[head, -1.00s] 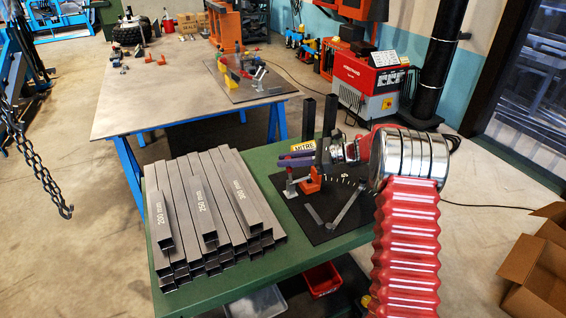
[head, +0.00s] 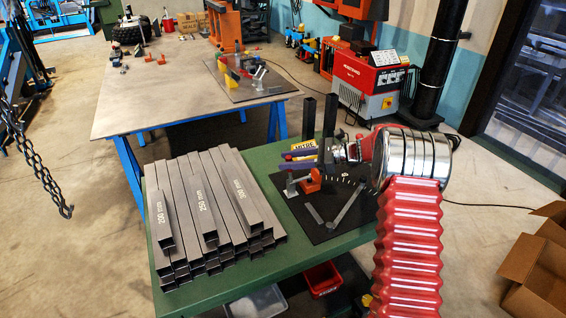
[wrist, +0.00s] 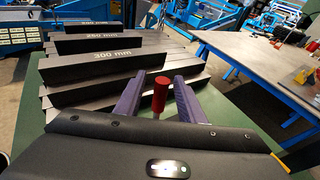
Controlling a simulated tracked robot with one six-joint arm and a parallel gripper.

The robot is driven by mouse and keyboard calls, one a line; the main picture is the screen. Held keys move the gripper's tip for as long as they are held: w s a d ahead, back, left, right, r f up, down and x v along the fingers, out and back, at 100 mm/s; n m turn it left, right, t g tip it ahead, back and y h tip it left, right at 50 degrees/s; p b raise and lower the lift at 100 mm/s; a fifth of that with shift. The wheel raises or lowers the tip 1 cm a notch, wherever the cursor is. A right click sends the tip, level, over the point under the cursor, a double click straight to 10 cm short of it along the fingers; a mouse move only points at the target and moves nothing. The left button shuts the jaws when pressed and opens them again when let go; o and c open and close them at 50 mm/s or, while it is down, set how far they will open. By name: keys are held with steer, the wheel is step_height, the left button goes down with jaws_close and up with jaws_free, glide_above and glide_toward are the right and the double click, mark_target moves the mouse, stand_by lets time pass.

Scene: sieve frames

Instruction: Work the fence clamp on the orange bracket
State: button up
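The orange bracket (head: 311,182) stands on the dark plate (head: 342,226) on the green bench. The red grip of the fence clamp handle (wrist: 160,90) stands up between my fingers in the wrist view, with a gap on each side. My gripper (head: 284,158) is above and just behind the bracket, purple fingers apart and pointing left. In the wrist view my gripper (wrist: 164,78) is open around the red grip, not closed on it. The clamp's lower linkage is hidden in the wrist view and too small to tell in the head view.
Stacked grey square tubes (head: 205,215) with length markings cover the bench left of the plate. Two dark posts (head: 320,117) rise behind my gripper, near a yellow sign (head: 304,147). A blue-legged table (head: 160,100) stands beyond, with another fixture on it.

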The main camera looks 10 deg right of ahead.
steer(key=v, duration=1.3)
steer(key=shift+d, duration=0.35)
steer(key=shift+s, duration=0.1)
steer(key=s+f+n+g+h, duration=0.1)
steer(key=s+f+n+h, duration=0.2)
steer(key=f, duration=0.5)
steer(key=s+a+n+g+h, duration=0.2)
steer(key=s+n, duration=0.1)
steer(key=s, duration=0.5)
steer(key=s+a+r+n+t+h, duration=0.1)
steer(key=s+a+r+n+h, duration=0.2)
steer(key=s, duration=0.6)
steer(key=s+a+r+n+t+h, duration=0.1)
steer(key=s+a+r+n+h, duration=0.2)
steer(key=s+r+n, duration=0.4)
steer(key=s+a+r+n+t+h, duration=0.1)
steer(key=s+a+r+n+h, duration=0.2)
steer(key=s, duration=0.8)
steer(key=shift+a+r+n, duration=1.2)
steer(key=shift+a+r, duration=0.2)
steer(key=shift+r, duration=0.25)
